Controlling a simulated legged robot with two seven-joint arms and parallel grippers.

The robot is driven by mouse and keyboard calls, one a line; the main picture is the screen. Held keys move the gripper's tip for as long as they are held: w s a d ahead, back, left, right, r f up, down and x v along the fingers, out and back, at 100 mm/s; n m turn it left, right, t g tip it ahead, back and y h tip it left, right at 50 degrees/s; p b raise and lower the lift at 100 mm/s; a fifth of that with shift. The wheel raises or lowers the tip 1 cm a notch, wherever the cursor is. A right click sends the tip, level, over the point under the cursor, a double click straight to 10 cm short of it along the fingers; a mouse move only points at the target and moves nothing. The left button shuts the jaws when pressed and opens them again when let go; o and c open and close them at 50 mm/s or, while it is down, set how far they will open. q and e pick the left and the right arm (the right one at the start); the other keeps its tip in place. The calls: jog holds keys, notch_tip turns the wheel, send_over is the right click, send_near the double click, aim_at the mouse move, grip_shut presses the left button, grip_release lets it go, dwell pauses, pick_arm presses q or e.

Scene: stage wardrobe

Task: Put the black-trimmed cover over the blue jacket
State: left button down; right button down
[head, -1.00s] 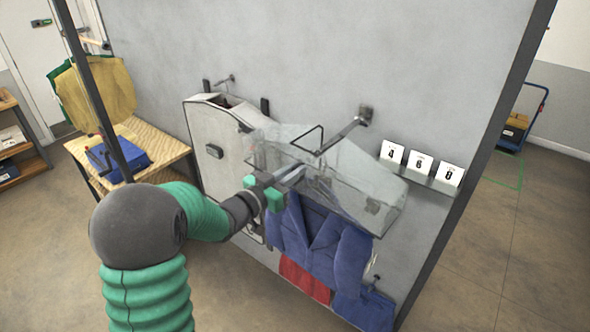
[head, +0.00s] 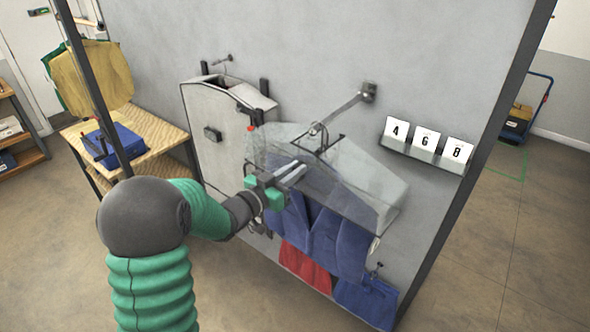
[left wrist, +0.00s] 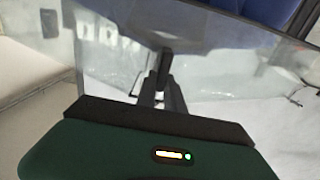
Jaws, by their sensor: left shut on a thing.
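My left gripper (head: 278,184) is shut on a clear cover (head: 372,192), at its left part in the head view. The cover has a dark frame at its top, close to the hanger hook (head: 318,129). It lies over the upper part of the blue jacket (head: 338,243), whose lower part shows below it. In the left wrist view the fingers (left wrist: 160,75) meet on the see-through sheet (left wrist: 110,60). A pale garment cover (head: 222,122) with black trim hangs on the wall to the left of the jacket. My right gripper is out of view.
A wall rod (head: 345,107) bears the hook. Red cloth (head: 304,265) and more blue cloth (head: 365,300) hang lower. A shelf with number cards 4, 6, 8 (head: 427,145) is at right.

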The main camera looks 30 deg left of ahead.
aim_at(295, 184)
pick_arm(q)
notch_tip(295, 184, down, 4)
jog(key=b, duration=0.3)
jog(key=shift+d, duration=0.15)
jog(key=shift+f+b, duration=1.8)
jog(key=shift+f, duration=0.35)
jog(key=c, duration=1.4)
grip_release()
jog(key=shift+o, duration=0.2)
